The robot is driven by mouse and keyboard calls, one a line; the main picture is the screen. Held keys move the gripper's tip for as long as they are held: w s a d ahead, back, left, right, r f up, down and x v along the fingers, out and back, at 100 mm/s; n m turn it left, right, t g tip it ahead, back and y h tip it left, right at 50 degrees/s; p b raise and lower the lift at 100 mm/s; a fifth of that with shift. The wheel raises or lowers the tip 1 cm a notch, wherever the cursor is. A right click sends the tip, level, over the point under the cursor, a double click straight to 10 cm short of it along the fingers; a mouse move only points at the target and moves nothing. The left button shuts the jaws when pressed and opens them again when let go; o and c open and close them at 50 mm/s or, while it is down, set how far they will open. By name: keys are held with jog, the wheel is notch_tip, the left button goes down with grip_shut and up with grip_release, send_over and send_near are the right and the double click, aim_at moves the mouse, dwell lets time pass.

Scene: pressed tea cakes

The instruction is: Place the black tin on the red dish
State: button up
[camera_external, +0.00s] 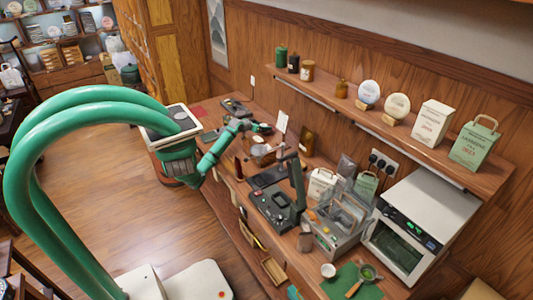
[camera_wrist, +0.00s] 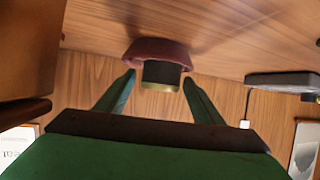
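The black tin (camera_wrist: 162,72), with a gold band at its near end, shows in the middle of the wrist view. It overlaps the dark red dish (camera_wrist: 158,46) and appears to stand on it. My gripper (camera_wrist: 160,77) has its two green fingers spread on either side of the tin, with a gap on each side. The dish's rim shows behind and beside the tin. In the external view my gripper (camera_external: 262,128) is over the counter near the back wall. The tin and dish are too small to make out surely there.
A dark flat device (camera_wrist: 284,80) lies right of the dish in the wrist view. In the external view a black appliance (camera_external: 277,205), a glass case and a white oven (camera_external: 425,222) crowd the counter's right part. A shelf (camera_external: 385,125) with tins and bags hangs above.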

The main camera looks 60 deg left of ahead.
jog(key=shift+r, duration=0.1)
jog(key=shift+s+r, duration=0.15)
jog(key=v, duration=1.1)
jog(key=shift+s, duration=0.35)
jog(key=shift+d, duration=0.1)
